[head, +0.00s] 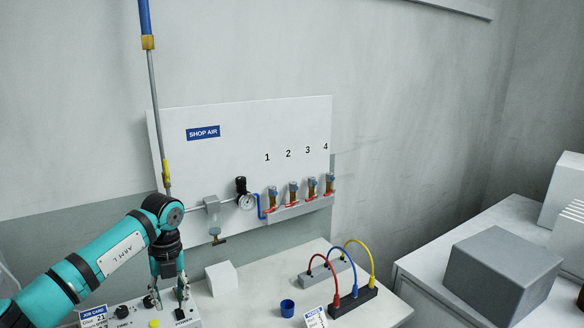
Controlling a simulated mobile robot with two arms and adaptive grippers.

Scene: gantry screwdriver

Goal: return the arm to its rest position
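My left arm (95,262) is teal and black and comes in from the lower left. Its gripper (169,299) points down over a light control box (135,314) with knobs, at the front left of the bench. The fingers are apart with nothing visible between them. Whether the fingertips touch the box cannot be told. My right gripper does not show.
A white panel (250,135) carries a gauge (246,201) and several numbered valves. The white bench (250,285) holds a white block (221,278), a blue cup (287,308) and strips joined by coloured cables. A grey box (500,272) stands right.

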